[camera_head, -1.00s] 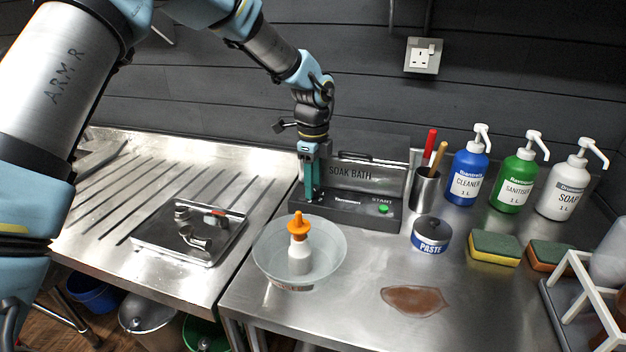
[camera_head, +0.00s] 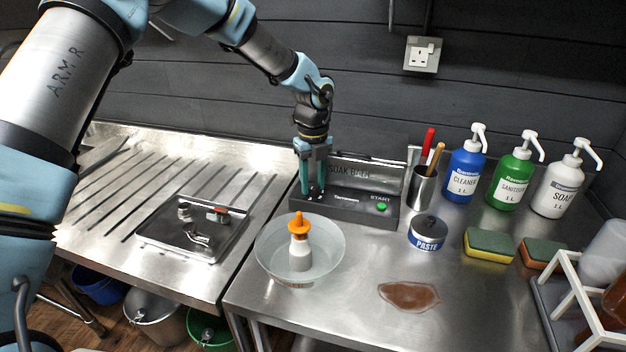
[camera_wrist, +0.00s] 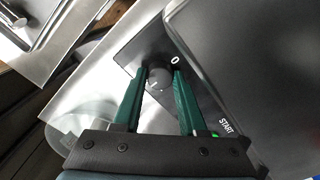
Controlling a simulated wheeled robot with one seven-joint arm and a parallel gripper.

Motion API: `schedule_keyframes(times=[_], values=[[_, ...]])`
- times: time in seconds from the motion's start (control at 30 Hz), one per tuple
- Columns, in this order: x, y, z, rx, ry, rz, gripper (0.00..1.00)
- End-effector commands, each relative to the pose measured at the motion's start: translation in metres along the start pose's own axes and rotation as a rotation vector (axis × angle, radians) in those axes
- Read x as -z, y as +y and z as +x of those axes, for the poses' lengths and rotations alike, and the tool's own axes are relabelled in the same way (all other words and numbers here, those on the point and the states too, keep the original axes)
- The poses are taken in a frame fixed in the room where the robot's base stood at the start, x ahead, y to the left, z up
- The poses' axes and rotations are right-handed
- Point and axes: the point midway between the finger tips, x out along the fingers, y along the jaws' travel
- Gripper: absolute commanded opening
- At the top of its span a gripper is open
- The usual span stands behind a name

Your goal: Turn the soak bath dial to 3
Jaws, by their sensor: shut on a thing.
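The soak bath (camera_head: 352,173) is a dark box with a front panel and a green START button (camera_head: 382,206). It stands against the wall at the back of the steel bench. Its dial (camera_wrist: 158,80) is a dark round knob in the wrist view, with a "0" mark on the panel beside it. My gripper (camera_wrist: 161,72) has its two green fingers on either side of the knob, shut on it. In the head view my gripper (camera_head: 314,196) reaches down to the left end of the panel and mostly hides the dial. I cannot read the dial's pointer clearly.
A glass bowl (camera_head: 269,262) with an orange-capped bottle (camera_head: 299,245) stands just in front. A paste tin (camera_head: 428,233), a cup of tools (camera_head: 422,188) and pump bottles are to the right. A brown spill (camera_head: 409,296) lies on the bench front.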

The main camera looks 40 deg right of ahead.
Motion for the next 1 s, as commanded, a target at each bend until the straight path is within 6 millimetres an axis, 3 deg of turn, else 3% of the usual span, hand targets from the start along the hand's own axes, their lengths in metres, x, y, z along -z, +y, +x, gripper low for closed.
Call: schedule_keyframes(times=[0.47, 0.5, 0.77, 1.0], values=[[0.0003, -0.0006, -0.0002, 0.001, 0.0, 0.017, 0.0], [0.0003, -0.0006, -0.0002, 0.001, 0.0, 0.017, 0.42], [0.0002, -0.0002, 0.0, 0.0, 0.0, 0.016, 0.71], [0.0001, -0.0001, -0.0004, 0.0, 0.0, 0.015, 0.71]])
